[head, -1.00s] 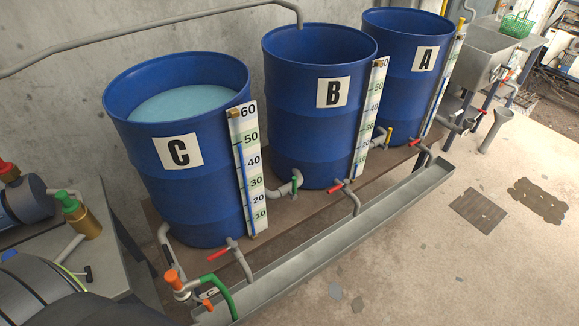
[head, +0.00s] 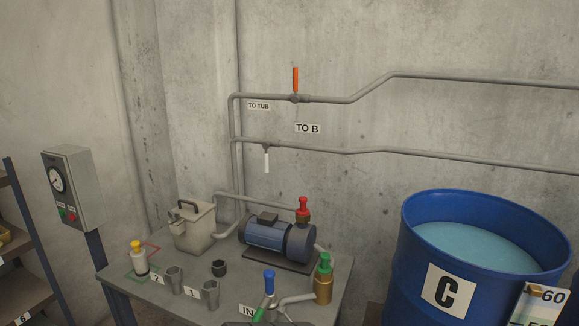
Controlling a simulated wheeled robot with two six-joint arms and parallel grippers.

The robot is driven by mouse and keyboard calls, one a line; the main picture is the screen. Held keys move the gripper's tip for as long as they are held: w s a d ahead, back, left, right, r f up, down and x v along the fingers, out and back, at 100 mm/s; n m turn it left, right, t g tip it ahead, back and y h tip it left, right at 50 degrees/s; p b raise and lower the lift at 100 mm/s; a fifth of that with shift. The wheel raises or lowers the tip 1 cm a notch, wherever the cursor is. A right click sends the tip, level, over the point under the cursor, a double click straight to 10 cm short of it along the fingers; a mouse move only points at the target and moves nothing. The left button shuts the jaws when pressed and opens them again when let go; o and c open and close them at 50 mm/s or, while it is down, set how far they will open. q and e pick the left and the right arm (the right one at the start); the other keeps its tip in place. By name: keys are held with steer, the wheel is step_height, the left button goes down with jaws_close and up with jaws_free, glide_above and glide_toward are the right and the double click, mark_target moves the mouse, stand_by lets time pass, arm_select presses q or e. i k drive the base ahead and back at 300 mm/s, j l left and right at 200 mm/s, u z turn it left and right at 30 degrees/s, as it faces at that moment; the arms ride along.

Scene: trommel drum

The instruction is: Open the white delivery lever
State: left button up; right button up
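In the head view, a white lever (head: 267,161) hangs straight down from a valve on the lower wall pipe (head: 330,149). The lever stands crosswise to that pipe. It is left of centre, above the blue pump. A sign "TO B" (head: 307,128) is on the wall just above the lower pipe. An orange lever (head: 295,79) points up from the upper pipe, with a sign "TO TUB" (head: 259,105) below that pipe on the left.
A grey bench (head: 215,311) below the lever carries a blue pump (head: 267,234), a grey container (head: 194,227), cups and small valves. Blue barrel C (head: 408,262) stands at the right. A control box (head: 72,187) is at the left.

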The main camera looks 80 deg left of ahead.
mark_target(266, 163)
steer(key=u, duration=1.55)
